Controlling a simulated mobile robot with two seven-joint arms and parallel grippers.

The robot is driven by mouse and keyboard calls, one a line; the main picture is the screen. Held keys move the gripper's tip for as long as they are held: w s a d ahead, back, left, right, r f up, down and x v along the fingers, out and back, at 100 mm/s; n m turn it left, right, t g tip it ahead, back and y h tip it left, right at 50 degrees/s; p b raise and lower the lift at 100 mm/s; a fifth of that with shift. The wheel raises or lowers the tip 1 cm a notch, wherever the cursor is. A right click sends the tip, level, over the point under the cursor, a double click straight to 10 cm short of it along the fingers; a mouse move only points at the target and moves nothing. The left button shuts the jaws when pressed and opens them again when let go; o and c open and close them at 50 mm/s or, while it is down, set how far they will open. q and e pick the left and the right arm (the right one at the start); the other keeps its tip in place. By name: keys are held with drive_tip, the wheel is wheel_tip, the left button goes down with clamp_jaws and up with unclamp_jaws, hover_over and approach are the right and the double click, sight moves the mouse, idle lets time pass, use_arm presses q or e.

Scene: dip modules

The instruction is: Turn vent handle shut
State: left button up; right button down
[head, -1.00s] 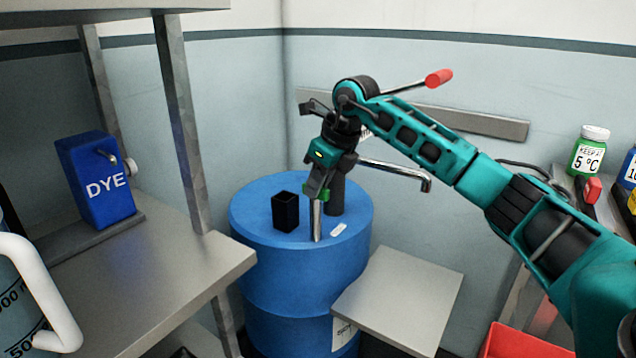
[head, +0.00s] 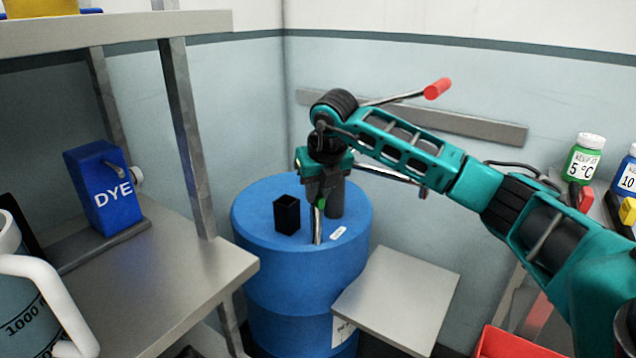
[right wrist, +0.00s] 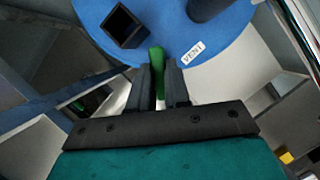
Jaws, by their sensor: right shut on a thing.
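The green vent handle (head: 320,203) sits at the top of a short metal post (head: 317,228) on the blue drum (head: 262,215). A white label reading VENT (head: 338,233) lies beside the post. My right gripper (head: 319,197) reaches down over the drum and is shut on the green handle. In the right wrist view the green handle (right wrist: 157,58) stands between the two dark fingers of the gripper (right wrist: 160,78), its far end sticking out past them. Most of the handle is hidden by the fingers in the head view. My left gripper is not in view.
A pump with a red-ended lever (head: 437,88) and a metal spout (head: 385,176) rises behind my right gripper. A black square cup (head: 287,215) is on the drum, left of the post. A grey shelf (head: 190,290) stands left, a small grey table (head: 395,300) right.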

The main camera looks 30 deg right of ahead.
drive_tip(key=m+h, duration=0.1)
drive_tip(key=m, duration=0.1)
drive_tip(key=m+g+p, duration=0.1)
drive_tip(key=m, duration=0.2)
drive_tip(key=shift+a+m+h, duration=0.2)
drive_tip(key=shift+m+h, duration=0.1)
drive_tip(key=shift+h, duration=0.1)
drive_tip(key=m+g+p, duration=0.1)
drive_tip(key=m, duration=0.2)
drive_tip(key=shift+w+h, duration=0.1)
drive_tip(key=shift+h, duration=0.3)
drive_tip(key=shift+m+g+p, duration=0.35)
drive_tip(key=shift+m+g, duration=0.05)
drive_tip(key=shift+m, duration=0.8)
drive_tip(key=shift+f+h, duration=0.1)
drive_tip(key=shift+h, duration=0.2)
drive_tip(key=c, duration=1.1)
unclamp_jaws()
drive_tip(key=shift+w, duration=0.1)
